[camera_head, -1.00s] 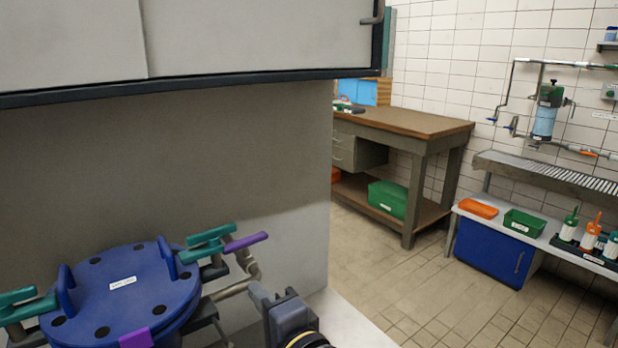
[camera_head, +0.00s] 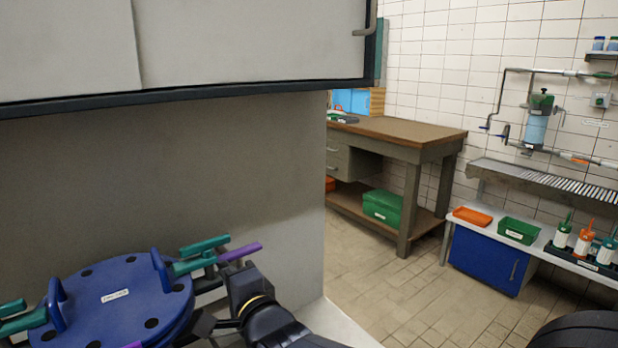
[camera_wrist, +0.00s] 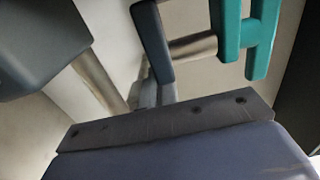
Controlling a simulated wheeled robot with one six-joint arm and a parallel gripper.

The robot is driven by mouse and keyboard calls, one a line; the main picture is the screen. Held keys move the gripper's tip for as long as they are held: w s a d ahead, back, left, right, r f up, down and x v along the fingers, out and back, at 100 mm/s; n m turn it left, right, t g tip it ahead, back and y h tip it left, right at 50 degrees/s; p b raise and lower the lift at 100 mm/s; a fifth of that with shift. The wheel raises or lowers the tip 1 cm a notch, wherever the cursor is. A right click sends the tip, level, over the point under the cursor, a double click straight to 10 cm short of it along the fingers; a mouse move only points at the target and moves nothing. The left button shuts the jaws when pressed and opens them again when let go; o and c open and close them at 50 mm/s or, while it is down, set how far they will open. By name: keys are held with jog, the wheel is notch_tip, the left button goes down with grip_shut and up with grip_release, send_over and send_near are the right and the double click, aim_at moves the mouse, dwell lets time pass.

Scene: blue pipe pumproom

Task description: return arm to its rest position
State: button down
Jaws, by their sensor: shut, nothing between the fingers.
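My arm enters the camera_head view from the bottom, right of the blue round cover (camera_head: 85,285). My gripper (camera_head: 205,325) is shut and empty, close to the cover's right edge. I cannot tell whether it touches the cover. The cover has blue upright handles, dark bolt spots and a white label. A teal clamp (camera_head: 205,245) with a purple grip (camera_head: 240,252) stands behind my wrist. In the camera_wrist view a teal clamp handle (camera_wrist: 228,30) shows close by at the top; the fingers cannot be made out there.
A large grey cabinet (camera_head: 250,45) overhangs the cover. A wooden workbench (camera_head: 400,130) with a green box (camera_head: 383,207) stands beyond. A low bench at right holds an orange tray (camera_head: 472,216), a green tray (camera_head: 518,231) and bottles. The tiled floor (camera_head: 385,290) between is clear.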

aim_at(250, 253)
dwell(0.4)
jog(key=v, duration=1.1)
jog(key=p+x, duration=0.1)
jog(key=x, duration=0.2)
jog(key=p+x, duration=0.1)
jog(key=x, duration=0.2)
jog(key=d+p+x, duration=0.1)
jog(key=x, duration=0.3)
jog(key=shift+w+r+p, duration=0.25)
jog(key=shift+w+p, duration=0.1)
jog(key=shift+w, duration=0.1)
jog(key=d+p, duration=0.1)
jog(key=p, duration=0.1)
jog(key=d+p, duration=0.1)
jog(key=p, duration=0.1)
jog(key=shift+w+d, duration=0.2)
jog(key=shift+w, duration=0.2)
jog(key=p, duration=0.2)
jog(key=w+d+p, duration=0.1)
jog(key=p, duration=0.1)
jog(key=shift+w+d, duration=0.2)
jog(key=shift+d, duration=0.1)
jog(key=shift+w+d+f+n+g+y+p, duration=0.2)
jog(key=shift+w+n+g+y+p, duration=0.1)
jog(key=shift+y+p, duration=0.15)
jog(key=shift+n+g+y+p, duration=0.25)
jog(key=shift+n+g+p, duration=0.05)
jog(key=shift+p, duration=0.05)
